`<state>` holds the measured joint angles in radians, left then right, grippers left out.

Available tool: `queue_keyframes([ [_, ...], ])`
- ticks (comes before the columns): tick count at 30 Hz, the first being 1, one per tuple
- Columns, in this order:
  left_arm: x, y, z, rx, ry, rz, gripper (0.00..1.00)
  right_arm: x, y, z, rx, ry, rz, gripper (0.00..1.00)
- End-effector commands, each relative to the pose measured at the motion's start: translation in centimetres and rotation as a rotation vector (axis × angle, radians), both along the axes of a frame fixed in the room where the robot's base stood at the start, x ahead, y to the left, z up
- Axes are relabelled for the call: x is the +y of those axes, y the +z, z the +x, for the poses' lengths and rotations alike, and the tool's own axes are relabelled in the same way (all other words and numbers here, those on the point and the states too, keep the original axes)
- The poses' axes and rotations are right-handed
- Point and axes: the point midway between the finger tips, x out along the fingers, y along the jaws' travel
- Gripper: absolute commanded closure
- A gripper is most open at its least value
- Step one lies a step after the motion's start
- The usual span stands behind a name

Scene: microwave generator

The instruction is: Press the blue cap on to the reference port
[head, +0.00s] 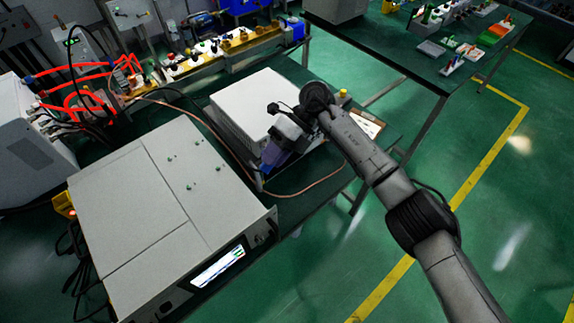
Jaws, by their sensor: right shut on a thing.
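My right gripper (268,168) reaches down from the right, in front of the white finned box on the bench. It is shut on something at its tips. A dark bluish patch shows at the jaws, and I take what is held to be the blue cap, but its outline is too small and dark to make out. The reference port is not clearly visible; the gripper and wrist cover the near side of the white box (250,97). I cannot tell whether the held thing touches a port. My left gripper is not in view.
A large grey generator case (165,205) with a lit screen stands close on the left. A copper-coloured cable (318,183) curves over the green bench beside the gripper. Red cables (80,70) sit at the far left. Another green table (400,55) stands at the back right.

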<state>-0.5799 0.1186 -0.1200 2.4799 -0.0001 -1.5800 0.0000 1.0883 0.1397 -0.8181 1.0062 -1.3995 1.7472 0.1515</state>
Motion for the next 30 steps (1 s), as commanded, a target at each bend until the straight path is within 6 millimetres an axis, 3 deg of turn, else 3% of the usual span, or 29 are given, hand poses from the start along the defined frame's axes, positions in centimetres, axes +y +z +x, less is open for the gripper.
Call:
queue_keyframes([
  [9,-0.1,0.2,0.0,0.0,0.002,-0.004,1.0,0.5,-2.8,2.4,0.076,-0.841,0.301,1.0],
  [15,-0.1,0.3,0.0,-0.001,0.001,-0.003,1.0,-0.7,-6.2,4.2,0.021,-1.237,0.51,1.0],
  [23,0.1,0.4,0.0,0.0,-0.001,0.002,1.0,-2.8,-10.6,4.9,-0.073,-1.472,0.661,1.0],
  [30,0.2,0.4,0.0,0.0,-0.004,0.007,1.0,-3.4,-11.8,4.9,-0.102,-1.515,0.698,1.0],
])
